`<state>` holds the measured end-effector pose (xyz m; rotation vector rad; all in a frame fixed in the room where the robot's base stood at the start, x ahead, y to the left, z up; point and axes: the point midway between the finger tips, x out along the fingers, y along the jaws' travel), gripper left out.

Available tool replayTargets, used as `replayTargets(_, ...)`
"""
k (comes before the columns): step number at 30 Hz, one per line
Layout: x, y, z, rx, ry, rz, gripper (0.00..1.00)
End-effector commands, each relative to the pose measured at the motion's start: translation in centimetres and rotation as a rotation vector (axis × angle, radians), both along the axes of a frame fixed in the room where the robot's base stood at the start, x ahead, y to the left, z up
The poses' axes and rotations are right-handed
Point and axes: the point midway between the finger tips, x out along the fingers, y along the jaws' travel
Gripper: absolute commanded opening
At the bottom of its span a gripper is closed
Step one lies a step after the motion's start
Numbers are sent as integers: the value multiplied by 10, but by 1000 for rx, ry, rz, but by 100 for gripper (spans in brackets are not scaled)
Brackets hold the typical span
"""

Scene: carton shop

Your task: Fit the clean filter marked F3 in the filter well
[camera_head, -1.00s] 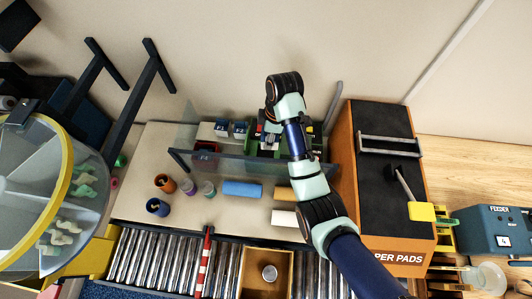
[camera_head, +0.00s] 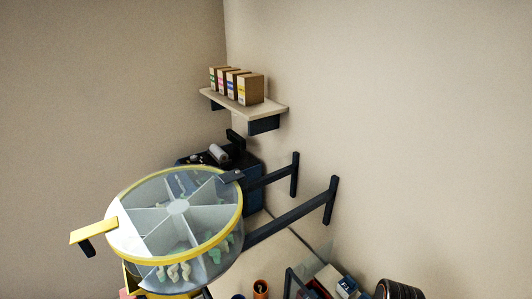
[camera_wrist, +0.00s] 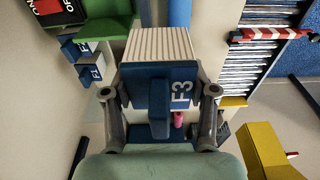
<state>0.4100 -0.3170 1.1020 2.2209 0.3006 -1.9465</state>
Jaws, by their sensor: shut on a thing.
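In the wrist view my gripper (camera_wrist: 160,92) is shut on the filter marked F3 (camera_wrist: 181,93). The filter has a blue cap with a grip tab and a white pleated body pointing away from my gripper. One finger lies on each side of the cap. The filter looks held clear of the surfaces around it. In the head view only a dark part of my arm shows at the bottom edge; my gripper is out of that picture. I cannot make out the filter well in either view.
In the wrist view, other blue-capped filters (camera_wrist: 90,73) sit by a green part (camera_wrist: 104,22) at the left. A roller conveyor (camera_wrist: 268,45) with a red-white bar (camera_wrist: 262,34) is upper right. The head view shows a divided round carousel (camera_head: 176,207) and a shelf (camera_head: 262,111) with several boxes.

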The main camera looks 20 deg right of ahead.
Motion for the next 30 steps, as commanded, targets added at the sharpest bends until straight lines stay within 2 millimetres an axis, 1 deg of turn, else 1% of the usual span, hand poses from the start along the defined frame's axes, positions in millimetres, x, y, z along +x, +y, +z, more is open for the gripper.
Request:
replayTargets(1,16,28,-2,-1,3,-5,23)
replayTargets(2,25,44,-2,-2,5,-18,23)
replayTargets(3,36,67,-3,-4,6,-37,23)
replayTargets(5,50,104,-4,-6,8,-67,23)
replayTargets(6,59,131,-5,-7,7,-87,23)
replayTargets(7,64,151,-5,-8,6,-105,23)
replayTargets(8,68,170,-6,-9,5,-122,23)
replayTargets(9,73,196,-6,-9,3,-142,23)
replayTargets(11,76,230,-7,-9,-1,-174,23)
replayTargets(12,77,251,-7,-9,-5,-192,23)
replayTargets(15,77,289,-7,-5,-12,-229,23)
replayTargets(18,76,310,-7,-3,-17,-255,23)
replayTargets(20,75,316,-7,-2,-18,-263,23)
replayTargets(30,75,317,-7,-1,-19,-268,23)
